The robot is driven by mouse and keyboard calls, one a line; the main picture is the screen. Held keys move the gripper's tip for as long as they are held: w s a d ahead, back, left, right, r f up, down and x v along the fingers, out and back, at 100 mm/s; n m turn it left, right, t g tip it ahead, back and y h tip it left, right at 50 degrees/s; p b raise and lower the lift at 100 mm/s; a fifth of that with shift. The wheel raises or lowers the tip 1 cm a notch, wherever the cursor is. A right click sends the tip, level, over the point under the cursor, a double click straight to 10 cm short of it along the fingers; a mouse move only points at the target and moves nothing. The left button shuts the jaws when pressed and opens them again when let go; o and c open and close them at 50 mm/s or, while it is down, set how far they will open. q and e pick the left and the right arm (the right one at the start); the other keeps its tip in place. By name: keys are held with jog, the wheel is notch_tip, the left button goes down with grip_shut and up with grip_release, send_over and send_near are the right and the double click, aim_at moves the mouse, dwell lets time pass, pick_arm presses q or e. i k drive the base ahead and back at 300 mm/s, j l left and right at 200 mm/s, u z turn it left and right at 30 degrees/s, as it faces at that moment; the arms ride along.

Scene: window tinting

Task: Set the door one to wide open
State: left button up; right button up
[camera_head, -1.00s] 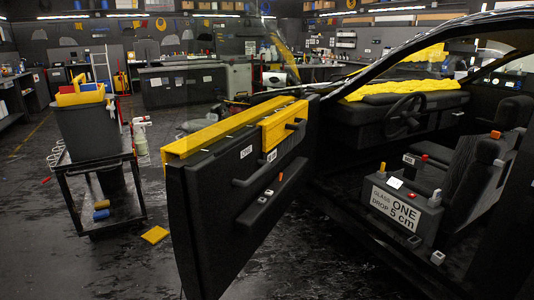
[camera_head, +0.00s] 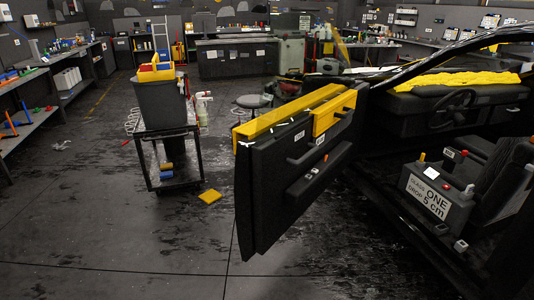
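The car door (camera_head: 285,195) is dark with a yellow strip (camera_head: 290,112) along its top edge and a second yellow piece near its handle side. It stands swung out from the car body, well away from the door opening. A box on the sill area carries a sign (camera_head: 430,198) reading "GLASS DROP ONE 5 cm". Neither of my grippers shows in the head view.
A black cart (camera_head: 174,180) with a grey bin (camera_head: 162,103) stands left of the door. A yellow pad (camera_head: 209,196) lies on the floor between them. A stool (camera_head: 254,102) is behind the door. The floor at front left is clear.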

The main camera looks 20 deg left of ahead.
aim_at(271, 191)
jog(key=i+j+z, duration=0.15)
jog(key=j+z, duration=0.25)
jog(key=i+j+z, duration=0.1)
jog(key=j+z, duration=0.2)
jog(key=z, duration=0.15)
jog(key=i+j+z, duration=0.2)
jog(key=j, duration=0.9)
jog(key=j+z, duration=0.15)
jog(key=j, duration=0.95)
